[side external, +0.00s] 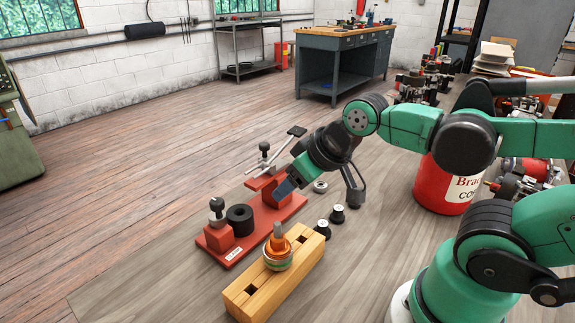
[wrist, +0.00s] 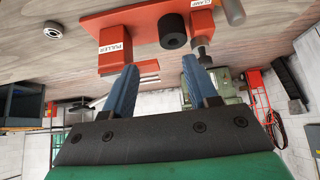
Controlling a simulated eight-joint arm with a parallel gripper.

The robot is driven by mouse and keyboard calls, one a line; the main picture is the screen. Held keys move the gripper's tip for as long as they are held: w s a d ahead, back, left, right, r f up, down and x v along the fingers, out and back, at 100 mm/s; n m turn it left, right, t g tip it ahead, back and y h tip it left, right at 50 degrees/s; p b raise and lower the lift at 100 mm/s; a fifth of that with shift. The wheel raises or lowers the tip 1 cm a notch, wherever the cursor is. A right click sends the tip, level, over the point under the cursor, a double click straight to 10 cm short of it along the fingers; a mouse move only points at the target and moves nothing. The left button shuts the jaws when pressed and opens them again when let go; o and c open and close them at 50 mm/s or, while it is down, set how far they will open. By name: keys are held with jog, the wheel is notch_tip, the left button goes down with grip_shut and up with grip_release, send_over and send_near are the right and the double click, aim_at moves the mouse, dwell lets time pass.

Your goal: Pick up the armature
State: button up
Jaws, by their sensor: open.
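The armature (side external: 278,248) looks like a copper-orange part with a shaft pointing up and a greenish band low down. It stands upright in the wooden block (side external: 253,296) in the side view. My gripper (side external: 285,188) is behind and above it, apart from it, near the red fixture. In the wrist view my gripper's two blue fingers (wrist: 160,66) are spread apart with nothing between them. The armature does not show in the wrist view.
The red fixture (side external: 232,257) carries a black cylinder (side external: 240,218), a clamp and a puller; it fills the top of the wrist view (wrist: 120,17). Two small black-based parts (side external: 337,214) and a metal ring (side external: 320,186) lie nearby. A red can (side external: 440,187) stands right.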

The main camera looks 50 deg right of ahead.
jog(key=o, duration=0.6)
jog(key=shift+o, duration=0.2)
notch_tip(320, 180, up, 5)
jog(key=n+g+y, duration=0.3)
jog(key=n+g, duration=0.1)
jog(key=n, duration=0.5)
send_over(285, 244)
jog(key=s+d, duration=0.1)
jog(key=d, duration=0.1)
notch_tip(285, 244, down, 7)
jog(key=shift+a+r, duration=0.1)
jog(key=shift+a, duration=0.05)
jog(key=shift+f, duration=0.5)
jog(key=shift+x, duration=2.7)
